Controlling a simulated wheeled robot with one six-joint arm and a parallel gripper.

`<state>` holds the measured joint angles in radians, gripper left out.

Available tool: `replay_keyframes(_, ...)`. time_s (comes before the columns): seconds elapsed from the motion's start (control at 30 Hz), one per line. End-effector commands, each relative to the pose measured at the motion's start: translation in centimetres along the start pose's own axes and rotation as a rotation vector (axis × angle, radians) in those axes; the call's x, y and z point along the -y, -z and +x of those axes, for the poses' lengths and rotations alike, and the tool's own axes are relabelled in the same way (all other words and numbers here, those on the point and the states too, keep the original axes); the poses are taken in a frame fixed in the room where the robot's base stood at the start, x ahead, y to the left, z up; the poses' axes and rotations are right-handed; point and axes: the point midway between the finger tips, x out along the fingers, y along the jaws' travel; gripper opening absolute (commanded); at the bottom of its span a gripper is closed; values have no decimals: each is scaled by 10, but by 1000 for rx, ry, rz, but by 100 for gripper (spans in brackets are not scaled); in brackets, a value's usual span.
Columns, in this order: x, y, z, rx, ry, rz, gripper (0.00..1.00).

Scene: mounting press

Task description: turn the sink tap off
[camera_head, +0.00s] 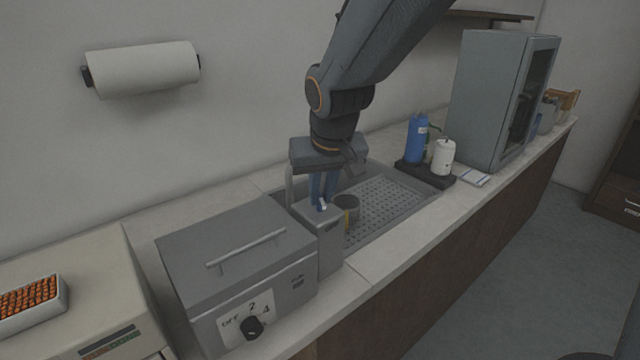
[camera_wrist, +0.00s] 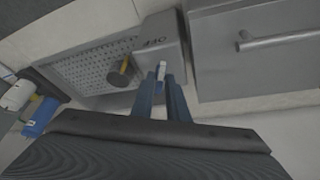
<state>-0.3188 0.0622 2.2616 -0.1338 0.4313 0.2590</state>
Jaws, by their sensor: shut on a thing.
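The sink (camera_head: 395,200) with its perforated drain plate is set into the counter. A grey upright piece (camera_head: 289,187), perhaps the tap's spout, stands at its left end, partly hidden by my gripper. A grey box (camera_head: 328,240) stands at the sink's near left end; in the wrist view the box (camera_wrist: 168,32) bears an OFF mark. My gripper (camera_head: 321,198) points down over this box. In the wrist view its blue fingers (camera_wrist: 161,80) are shut on a small white lever (camera_wrist: 161,68) at the box. I cannot see any running water.
A dark cup (camera_head: 347,203) with something yellow sits in the sink close to my fingers. A grey hotplate-like unit (camera_head: 235,260) with a dial stands close on the left. Blue and white bottles (camera_head: 417,138) and a tall cabinet (camera_head: 495,100) stand to the right.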

Motion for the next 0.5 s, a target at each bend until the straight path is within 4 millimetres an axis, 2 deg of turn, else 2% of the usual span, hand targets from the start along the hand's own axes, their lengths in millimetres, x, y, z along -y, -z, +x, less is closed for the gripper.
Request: replay_keyframes(0.5, -3, 1, 2, -1, 125, -301, 0)
